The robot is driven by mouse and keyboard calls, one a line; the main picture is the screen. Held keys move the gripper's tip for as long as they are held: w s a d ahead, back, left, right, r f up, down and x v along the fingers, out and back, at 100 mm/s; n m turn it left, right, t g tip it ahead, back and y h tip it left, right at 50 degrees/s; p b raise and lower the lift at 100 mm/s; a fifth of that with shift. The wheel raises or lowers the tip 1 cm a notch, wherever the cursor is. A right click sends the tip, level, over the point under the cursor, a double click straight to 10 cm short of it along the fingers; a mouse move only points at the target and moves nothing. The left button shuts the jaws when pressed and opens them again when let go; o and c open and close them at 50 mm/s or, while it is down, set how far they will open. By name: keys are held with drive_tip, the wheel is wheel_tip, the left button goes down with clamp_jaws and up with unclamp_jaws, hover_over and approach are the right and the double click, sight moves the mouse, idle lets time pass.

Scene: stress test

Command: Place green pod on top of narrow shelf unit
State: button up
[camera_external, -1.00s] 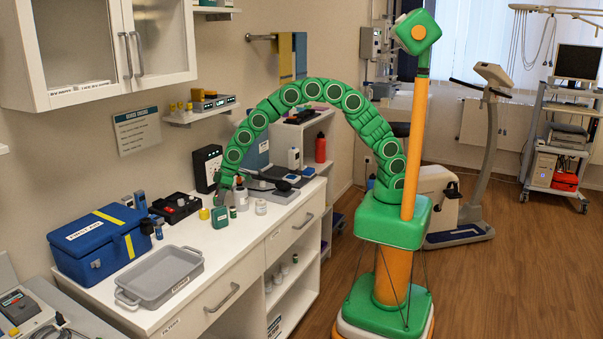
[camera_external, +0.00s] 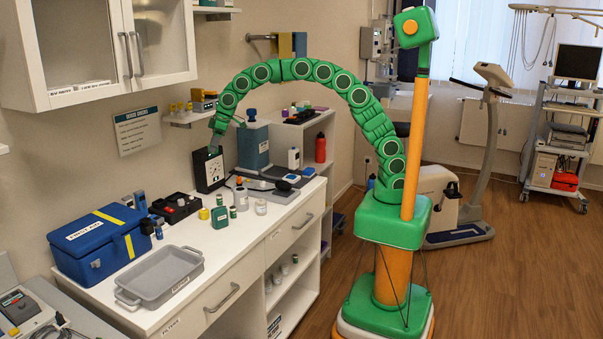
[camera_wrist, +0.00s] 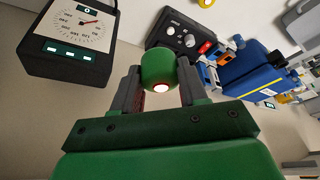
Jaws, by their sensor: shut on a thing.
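The green pod (camera_wrist: 158,66) is a rounded green piece with a light, red-rimmed spot on its end. In the wrist view it sits between the two grey fingers of my gripper (camera_wrist: 160,82), which is shut on it. In the external view my gripper (camera_external: 214,146) is raised above the back of the counter, near the wall; the pod is too small to make out there. A white shelf unit (camera_external: 312,122), which looks like the narrow shelf unit, stands past the counter's far end, to the right of my gripper. Small items and a dark flat object are on its top.
A black dial box (camera_external: 208,170) stands just below my gripper. A blue-grey container (camera_external: 253,146) and a green bottle (camera_external: 220,217) stand nearby on the counter. A grey tray (camera_external: 160,276) and a blue case (camera_external: 98,243) are nearer. A small wall shelf (camera_external: 190,122) is close to the arm.

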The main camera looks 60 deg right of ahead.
drive_tip(key=w+d+r+m, duration=0.1)
drive_tip(key=d+r, duration=0.7)
drive_tip(key=r, duration=0.4)
drive_tip(key=w+d+r+m, duration=0.1)
drive_tip(key=d+r, duration=0.7)
drive_tip(key=r, duration=0.4)
drive_tip(key=d+f+m+h, duration=0.1)
drive_tip(key=d+f+m, duration=0.2)
drive_tip(key=d, duration=0.8)
drive_tip(key=d+f+m+t+h, duration=0.1)
drive_tip(key=d+f+m, duration=0.2)
drive_tip(key=d, duration=0.9)
drive_tip(key=shift+w+h, duration=0.15)
drive_tip(key=shift+h, duration=0.25)
drive_tip(key=shift+d, duration=0.1)
